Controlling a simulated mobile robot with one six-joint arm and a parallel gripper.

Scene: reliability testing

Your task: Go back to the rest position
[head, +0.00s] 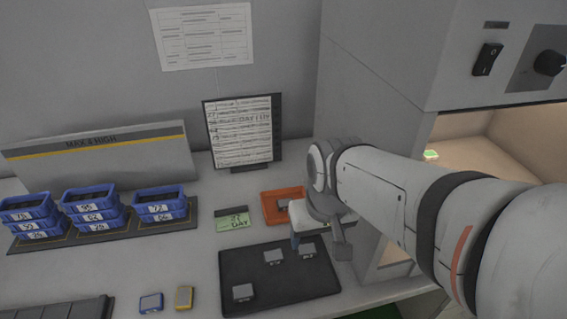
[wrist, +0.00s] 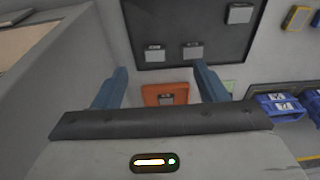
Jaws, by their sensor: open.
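My gripper (wrist: 160,76) shows two blue fingers spread apart, with no object seen between them. In the head view, my gripper (head: 320,243) hangs at the end of my white arm, above the counter between the orange tray and the black mat. The orange tray (head: 269,208) holds a small grey piece (head: 283,204), and my gripper partly hides the tray there. In the wrist view, the orange tray (wrist: 150,90) with the grey piece (wrist: 167,99) appears between the fingers, beyond them.
A black mat (head: 262,290) bears several grey pieces. Blue bins (head: 90,195) stand stacked at left. A sign stand (head: 242,130) is behind the orange tray. A large grey cabinet (head: 375,70) with an open chamber (head: 520,135) is close at right.

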